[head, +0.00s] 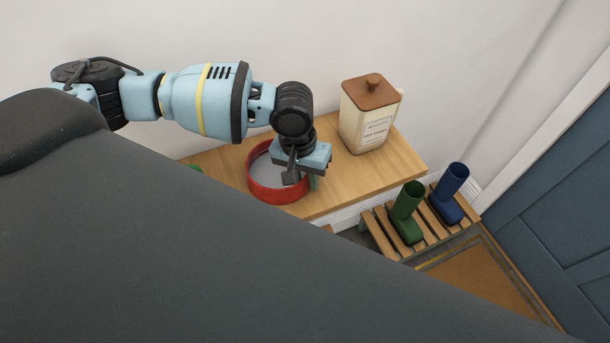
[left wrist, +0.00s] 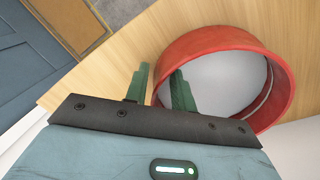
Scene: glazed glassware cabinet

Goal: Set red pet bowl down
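The red pet bowl (head: 262,186) is upright at the bench top (head: 345,187), with a grey inside. It also shows large in the left wrist view (left wrist: 284,82). My left gripper (head: 300,180) reaches down at the bowl's right side in the head view. In the left wrist view the left gripper's (left wrist: 160,88) green fingers straddle the bowl wall, one outside and one inside, and look closed on it. I cannot tell whether the bowl's base touches the wood. My right gripper is not in view.
A cream canister (head: 365,125) with a brown lid stands on the bench to the right. A slatted rack (head: 385,235) holds a green boot (head: 407,215) and a blue boot (head: 449,195). A green object (head: 195,167) shows partly at left. Bare wood lies between bowl and canister.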

